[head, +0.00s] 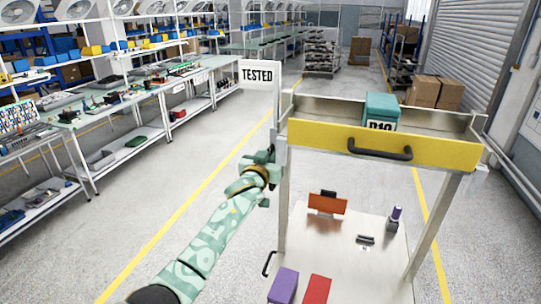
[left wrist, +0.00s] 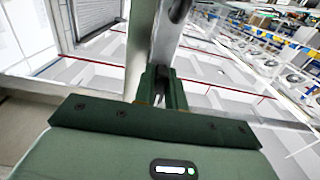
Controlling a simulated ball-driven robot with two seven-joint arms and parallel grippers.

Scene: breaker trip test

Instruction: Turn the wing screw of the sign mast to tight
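The sign mast (head: 276,115) stands at the near left corner of the cart and carries a white sign reading TESTED (head: 258,75). My left gripper (head: 268,158) is at the lower part of the mast, beside the cart's corner post. In the left wrist view its dark green fingers (left wrist: 162,88) are close together, with the grey metal mast (left wrist: 168,42) rising just beyond them. The wing screw cannot be made out; the fingers hide that spot. Whether they grip it cannot be told. My right gripper is not in view.
The cart has a yellow-fronted drawer (head: 340,143) with a black handle (head: 380,150) and a teal box (head: 381,108) in its top. Its lower shelf (head: 345,255) holds a purple box (head: 283,286), a red box (head: 316,290) and small items. Workbenches (head: 120,105) line the left; the floor between is clear.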

